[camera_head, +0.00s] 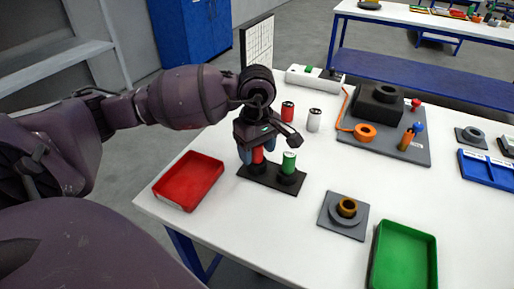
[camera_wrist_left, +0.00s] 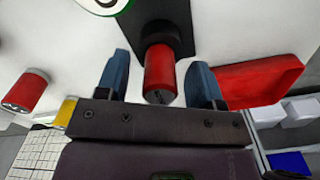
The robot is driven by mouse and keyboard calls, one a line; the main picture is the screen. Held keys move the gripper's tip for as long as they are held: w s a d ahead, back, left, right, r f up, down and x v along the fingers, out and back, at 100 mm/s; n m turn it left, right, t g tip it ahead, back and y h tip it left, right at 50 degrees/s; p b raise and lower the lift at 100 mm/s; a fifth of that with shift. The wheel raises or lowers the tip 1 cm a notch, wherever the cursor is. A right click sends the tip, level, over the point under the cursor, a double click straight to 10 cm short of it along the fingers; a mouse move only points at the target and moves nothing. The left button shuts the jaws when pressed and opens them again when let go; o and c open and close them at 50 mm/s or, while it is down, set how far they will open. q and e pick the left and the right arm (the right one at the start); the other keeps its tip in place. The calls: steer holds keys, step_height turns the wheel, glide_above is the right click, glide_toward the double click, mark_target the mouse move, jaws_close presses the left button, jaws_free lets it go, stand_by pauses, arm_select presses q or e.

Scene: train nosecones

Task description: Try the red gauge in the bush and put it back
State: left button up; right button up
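The red gauge (camera_head: 257,156) stands upright in the left seat of a black two-seat stand (camera_head: 271,179); it also shows in the wrist view (camera_wrist_left: 159,72). The green gauge (camera_head: 289,162) stands in the other seat. My left gripper (camera_head: 256,153) is over the red gauge, its blue fingers (camera_wrist_left: 159,84) on either side of it with gaps visible, so it is open and not gripping. The bush (camera_head: 347,206) is a bronze ring in a round grey holder on a grey plate (camera_head: 332,225), right of the stand. My right gripper is not in view.
A red tray (camera_head: 163,192) lies left of the stand and a green tray (camera_head: 432,240) at the front right. A red can (camera_head: 287,112) and a white can (camera_head: 314,121) stand behind the gripper. A grey board (camera_head: 410,152) with a black block is farther back. White tabletop is clear between stand and bush.

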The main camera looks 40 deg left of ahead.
arm_select(q)
steer(key=shift+r, duration=0.35)
step_height(320, 180, up, 9)
steer(key=shift+r+p, duration=0.1)
steer(key=shift+p, duration=0.5)
steer(key=shift+r, duration=0.45)
